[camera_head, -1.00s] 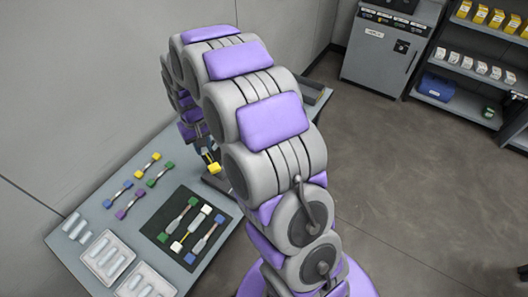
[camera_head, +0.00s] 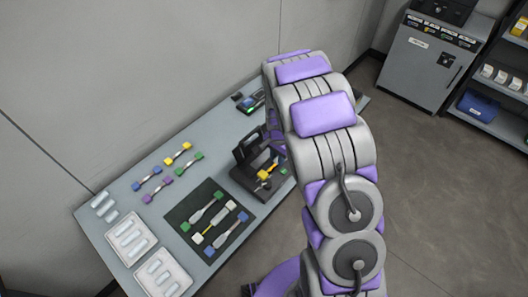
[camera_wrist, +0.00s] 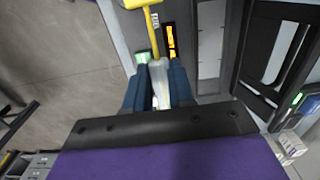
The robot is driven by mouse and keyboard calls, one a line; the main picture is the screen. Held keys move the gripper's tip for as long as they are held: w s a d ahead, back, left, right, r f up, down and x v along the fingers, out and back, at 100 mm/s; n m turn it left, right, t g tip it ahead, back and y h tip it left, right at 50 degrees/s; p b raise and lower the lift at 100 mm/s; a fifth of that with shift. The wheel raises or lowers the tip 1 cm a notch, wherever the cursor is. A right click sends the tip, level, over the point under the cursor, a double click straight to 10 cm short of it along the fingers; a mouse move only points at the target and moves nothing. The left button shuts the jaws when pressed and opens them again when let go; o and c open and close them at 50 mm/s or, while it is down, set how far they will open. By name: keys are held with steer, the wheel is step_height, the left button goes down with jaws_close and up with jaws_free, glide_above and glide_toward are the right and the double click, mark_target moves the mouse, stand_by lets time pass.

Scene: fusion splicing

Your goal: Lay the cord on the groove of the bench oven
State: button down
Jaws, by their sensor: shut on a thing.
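The bench oven (camera_head: 247,178) is a dark box with its lid raised, standing on the table left of my arm. The cord's yellow end block (camera_head: 263,175) shows over the oven's top. In the wrist view, my gripper (camera_wrist: 156,74) is shut on the cord's pale sleeve (camera_wrist: 159,72), between two dark blue fingers. The cord's yellow lead (camera_wrist: 149,24) runs up past the fingertips. An orange-glowing groove (camera_wrist: 171,42) lies just right of the cord, which looks beside it rather than in it. My arm hides the gripper in the head view; contact cannot be told.
A dark mat (camera_head: 186,215) holds several cords with coloured ends. More cords, such as a yellow-ended one (camera_head: 178,153), lie behind it. White trays (camera_head: 115,240) are at the left front. A small device with a green screen (camera_head: 256,105) stands behind the oven.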

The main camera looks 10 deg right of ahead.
steer(key=b, duration=0.1)
glide_above(264, 157)
steer(key=s, duration=0.1)
steer(key=shift+d+f, duration=0.1)
steer(key=shift+f, duration=0.25)
steer(key=shift+w, duration=0.55)
steer(key=f, duration=0.1)
steer(key=f+b, duration=0.1)
steer(key=f, duration=0.1)
steer(key=shift+a+f, duration=0.3)
steer(key=shift+r, duration=0.1)
steer(key=shift+d+f, duration=0.1)
steer(key=shift+f, duration=0.4)
steer(key=shift+f, duration=0.1)
